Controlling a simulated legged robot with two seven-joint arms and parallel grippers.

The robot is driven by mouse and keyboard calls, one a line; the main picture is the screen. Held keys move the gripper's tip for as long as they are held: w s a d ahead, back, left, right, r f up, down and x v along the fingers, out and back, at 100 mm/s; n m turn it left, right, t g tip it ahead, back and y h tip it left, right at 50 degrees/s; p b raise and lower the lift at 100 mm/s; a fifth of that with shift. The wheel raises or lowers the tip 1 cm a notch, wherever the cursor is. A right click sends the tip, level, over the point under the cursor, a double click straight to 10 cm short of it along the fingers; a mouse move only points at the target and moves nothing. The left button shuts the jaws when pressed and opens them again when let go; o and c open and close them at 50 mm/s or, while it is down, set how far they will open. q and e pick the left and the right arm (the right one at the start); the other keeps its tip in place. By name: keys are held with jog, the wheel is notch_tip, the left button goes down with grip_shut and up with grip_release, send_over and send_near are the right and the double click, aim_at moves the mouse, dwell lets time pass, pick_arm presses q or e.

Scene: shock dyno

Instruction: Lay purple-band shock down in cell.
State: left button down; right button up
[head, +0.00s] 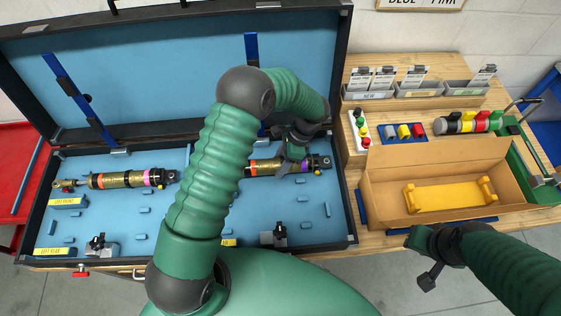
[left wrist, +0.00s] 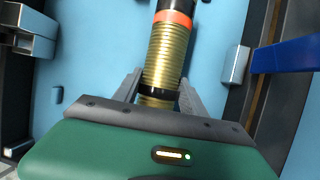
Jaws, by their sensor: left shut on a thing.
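The purple-band shock (head: 310,164) is a gold threaded body with orange and purple bands and dark ends. It lies level over the right half of the blue-lined case (head: 105,232). My left gripper (head: 293,150) is shut on its body from above; whether the shock touches the case floor I cannot tell. In the left wrist view the gripper fingers (left wrist: 158,95) stand on both sides of the gold threaded body (left wrist: 166,62). My left arm hides the middle of the case. My right gripper (head: 425,262) is right of the case; its jaw opening is unclear.
Another shock (head: 125,180) with a pink band lies in the left half of the case. A cardboard box (head: 385,190) with a yellow cradle stands on the bench to the right. Grey bins, coloured knobs and a multicoloured shock (head: 468,122) are behind it.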

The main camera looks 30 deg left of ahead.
pick_arm(q)
jog(key=shift+f+b, duration=0.35)
jog(key=shift+f, duration=0.25)
dwell(0.3)
jog(key=c, duration=0.6)
grip_release()
jog(key=shift+o, duration=0.2)
jog(key=shift+f, duration=0.1)
jog(key=b+v, duration=0.1)
jog(key=v, duration=1.6)
jog(key=s+a+f+n+t+h, duration=0.1)
jog(key=s+n+t, duration=0.2)
jog(key=s+n, duration=0.3)
jog(key=s+a+f+n+t+h, duration=0.1)
jog(key=s+n+t+h, duration=0.1)
jog(key=s+n, duration=0.4)
jog(key=s+t, duration=0.1)
jog(key=s, duration=0.4)
jog(key=shift+s+f, duration=0.2)
jog(key=shift+f, duration=0.05)
